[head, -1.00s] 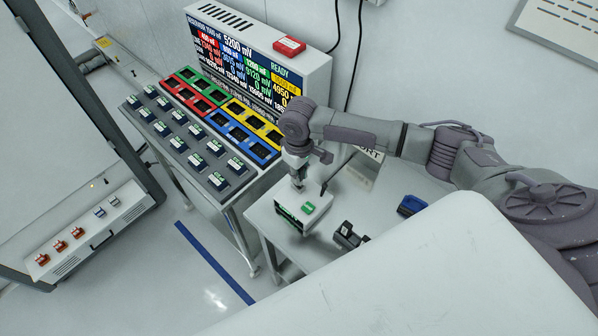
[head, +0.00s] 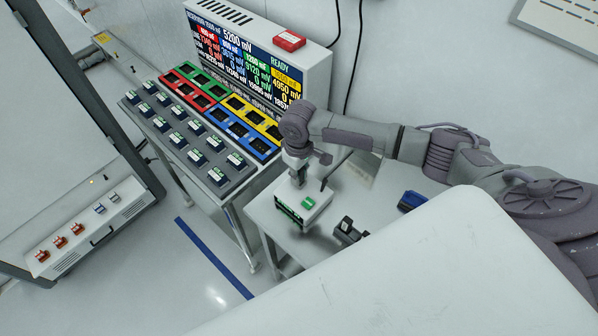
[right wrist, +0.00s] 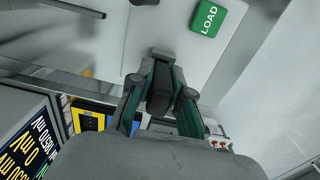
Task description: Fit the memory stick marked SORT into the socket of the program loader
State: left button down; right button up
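The program loader (head: 317,208) is a small white box with a dark green front and a green button, on a white table. In the right wrist view its green button (right wrist: 208,17) reads LOAD. My right gripper (head: 298,183) points down over the loader's back left part, left of the button. The SORT stick cannot be made out, and the socket is hidden by the gripper. My left gripper is not in view.
A black device (head: 349,232) and a blue item (head: 411,201) lie right of the loader. Left stands a table with a grey tray of several labelled modules (head: 216,178), coloured sockets (head: 232,128) and a display (head: 245,62). A red box (head: 289,41) sits on the display.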

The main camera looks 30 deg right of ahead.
jog(key=o, duration=0.5)
jog(key=shift+c, duration=0.2)
notch_tip(320, 180, up, 12)
jog(key=shift+r, duration=0.1)
jog(key=shift+s, duration=0.1)
dwell(0.9)
